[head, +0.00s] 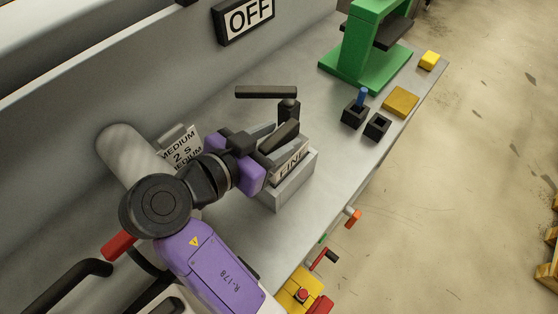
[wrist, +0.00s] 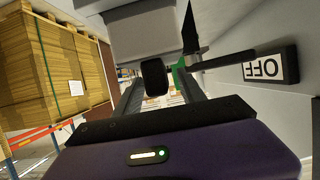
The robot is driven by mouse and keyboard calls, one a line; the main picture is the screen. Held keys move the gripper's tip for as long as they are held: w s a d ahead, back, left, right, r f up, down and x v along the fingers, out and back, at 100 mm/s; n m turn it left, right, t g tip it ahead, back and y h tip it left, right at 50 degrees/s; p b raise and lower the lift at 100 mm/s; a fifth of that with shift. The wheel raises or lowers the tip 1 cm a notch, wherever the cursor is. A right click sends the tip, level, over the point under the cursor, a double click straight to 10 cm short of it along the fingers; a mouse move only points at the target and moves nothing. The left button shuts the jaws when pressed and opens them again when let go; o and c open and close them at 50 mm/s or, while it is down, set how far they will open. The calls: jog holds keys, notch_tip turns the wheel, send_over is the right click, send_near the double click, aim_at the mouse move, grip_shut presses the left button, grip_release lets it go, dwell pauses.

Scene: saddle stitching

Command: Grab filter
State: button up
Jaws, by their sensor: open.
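No part is plainly marked as a filter, so I cannot tell for certain which one it is. In the head view a grey box with a label reading FINE (head: 292,183) sits on the bench, beside and partly hidden by my gripper (head: 274,132). A black post (head: 289,108) with a flat bar (head: 265,92) stands just beyond the fingers. In the wrist view my gripper (wrist: 161,88) is open, its two grey fingers pointing forward. A black rounded knob (wrist: 155,77) shows between them, with a grey block (wrist: 140,32) above it in the picture. I see nothing held.
A sign reading OFF (head: 246,17) is on the back panel. A MEDIUM 2 S label (head: 181,152) is left of my wrist. A green press (head: 367,55), small black holders (head: 355,112) and a yellow pad (head: 401,102) stand farther right. Coloured handles (head: 322,259) line the front edge.

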jog(key=shift+w+d+f, duration=0.15)
jog(key=shift+w+d, duration=0.05)
jog(key=shift+w, duration=0.1)
jog(key=shift+c, duration=0.2)
grip_shut()
dwell(1.1)
